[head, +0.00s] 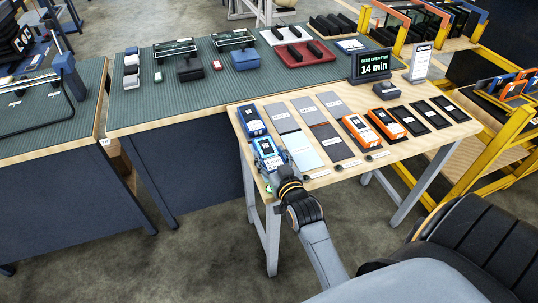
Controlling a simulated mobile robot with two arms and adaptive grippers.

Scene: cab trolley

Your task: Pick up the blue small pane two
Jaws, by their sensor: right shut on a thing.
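Two small blue panes with white labels lie at the left end of the wooden table (324,175). The rear blue pane (252,121) lies near the back left corner. The front blue pane (268,149) is nearer to me. My right gripper (275,169) reaches in from the front and is shut on the near edge of the front blue pane. The gripper's fingers are small and partly hidden by its own body. I cannot read which pane is number two. My left gripper is out of view.
A pale blue panel (303,151) and a dark grey panel (331,142) lie just right of the held pane. Orange panes (361,131) and black panels lie further right. A display (372,66) stands at the back. A yellow-framed rack (486,142) stands at the right.

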